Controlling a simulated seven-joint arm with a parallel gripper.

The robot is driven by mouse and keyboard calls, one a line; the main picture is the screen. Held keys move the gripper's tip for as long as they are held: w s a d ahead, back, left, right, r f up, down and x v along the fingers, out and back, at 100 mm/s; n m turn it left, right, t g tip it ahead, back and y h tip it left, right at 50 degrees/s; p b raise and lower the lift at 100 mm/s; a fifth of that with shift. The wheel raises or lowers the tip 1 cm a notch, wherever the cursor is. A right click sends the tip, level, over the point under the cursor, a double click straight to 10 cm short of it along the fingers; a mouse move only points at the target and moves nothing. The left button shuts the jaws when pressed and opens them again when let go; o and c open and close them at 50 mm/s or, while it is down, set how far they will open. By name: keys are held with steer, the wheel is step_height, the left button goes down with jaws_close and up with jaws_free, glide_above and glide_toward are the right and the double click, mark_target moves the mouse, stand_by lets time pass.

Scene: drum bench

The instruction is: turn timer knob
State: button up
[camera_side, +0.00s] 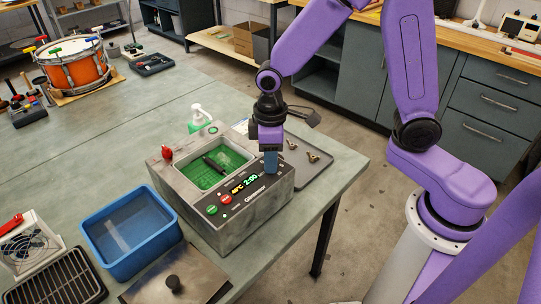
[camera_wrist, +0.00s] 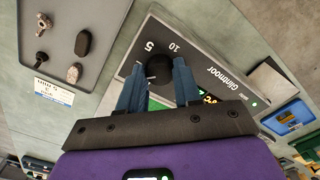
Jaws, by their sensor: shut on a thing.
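The timer knob (camera_wrist: 158,67) is a round black knob on the grey front panel, with the numbers 5 and 10 printed beside it in the wrist view. My gripper (camera_wrist: 157,74) has its two blue fingers on either side of the knob, shut on it. In the side view my gripper (camera_side: 270,168) points down at the right end of the machine's panel and hides the knob. The machine (camera_side: 222,228) is a grey box with an open tank of green liquid. A dark object lies across the tank. Its display (camera_side: 247,184) shows lit green and orange characters.
A grey tray (camera_side: 318,160) with small metal parts lies right of the machine. A blue bin (camera_side: 130,232) stands to its left, and a flat lid (camera_side: 174,284) lies in front. A green soap bottle (camera_side: 202,120) stands behind.

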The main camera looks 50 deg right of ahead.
steer(key=m, duration=1.1)
steer(key=shift+m, duration=1.8)
steer(key=o, duration=1)
steer(key=shift+o, duration=0.2)
steer(key=shift+r, duration=0.15)
step_height(320, 180, up, 17)
